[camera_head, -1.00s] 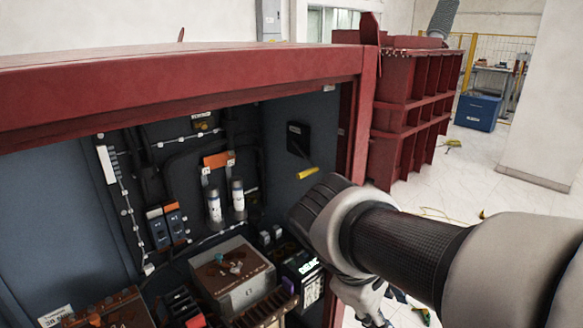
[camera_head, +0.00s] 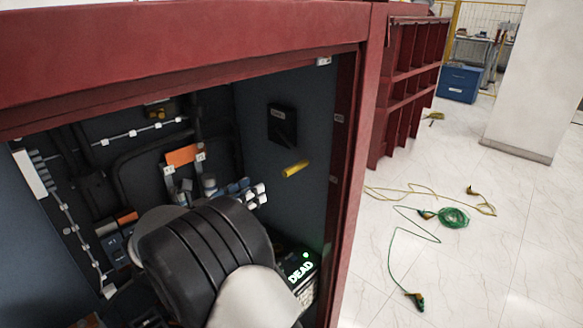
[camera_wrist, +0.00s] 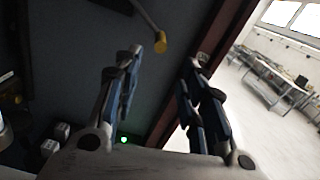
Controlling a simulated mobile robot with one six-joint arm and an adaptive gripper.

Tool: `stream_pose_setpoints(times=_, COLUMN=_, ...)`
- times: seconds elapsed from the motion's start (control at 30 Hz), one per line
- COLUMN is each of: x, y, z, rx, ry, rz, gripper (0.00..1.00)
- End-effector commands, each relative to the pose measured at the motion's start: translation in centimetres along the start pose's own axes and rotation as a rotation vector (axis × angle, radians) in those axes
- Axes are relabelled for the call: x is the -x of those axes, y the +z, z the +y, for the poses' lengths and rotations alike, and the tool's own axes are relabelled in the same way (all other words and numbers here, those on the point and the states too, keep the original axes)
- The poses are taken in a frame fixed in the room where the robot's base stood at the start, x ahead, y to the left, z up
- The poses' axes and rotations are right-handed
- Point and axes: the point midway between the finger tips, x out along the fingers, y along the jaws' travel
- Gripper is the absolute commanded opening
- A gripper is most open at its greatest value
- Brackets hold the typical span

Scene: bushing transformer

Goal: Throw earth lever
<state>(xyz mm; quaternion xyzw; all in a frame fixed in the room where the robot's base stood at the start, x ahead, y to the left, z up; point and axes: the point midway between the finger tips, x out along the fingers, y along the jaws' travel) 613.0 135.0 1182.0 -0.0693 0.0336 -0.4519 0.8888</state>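The lever is a thin rod with a yellow handle (camera_head: 295,169) on the cabinet's dark right inner wall, below a black square plate (camera_head: 282,124). In the wrist view, the yellow handle (camera_wrist: 160,43) hangs just beyond my fingertips, near the middle of the gap. My gripper (camera_head: 250,191) is inside the cabinet, to the left of the handle and apart from it. In the wrist view my gripper (camera_wrist: 164,65) has its two blue-padded fingers spread with nothing between them. My forearm hides much of the cabinet's lower middle.
The cabinet's red right post (camera_head: 354,170) stands close to the right of the lever. A box with a lit green "DEAD" display (camera_head: 300,270) sits below. Orange-topped fittings (camera_head: 184,156) are on the back panel. Cables (camera_head: 453,217) lie on the open floor at right.

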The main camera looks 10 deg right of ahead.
Motion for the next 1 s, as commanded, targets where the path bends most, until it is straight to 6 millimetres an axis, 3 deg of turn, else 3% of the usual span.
stream_pose_setpoints(times=0.6, x=-13.0, y=-0.3, z=-0.2, rx=-0.003, ry=-0.004, rz=0.002, gripper=0.38)
stream_pose_setpoints(times=0.8, x=-15.3, y=-0.2, z=-0.1, rx=-0.003, ry=-0.003, rz=0.003, gripper=0.38)
stream_pose_setpoints(times=1.0, x=-16.0, y=-0.1, z=-0.1, rx=-0.001, ry=-0.002, rz=0.002, gripper=0.38)
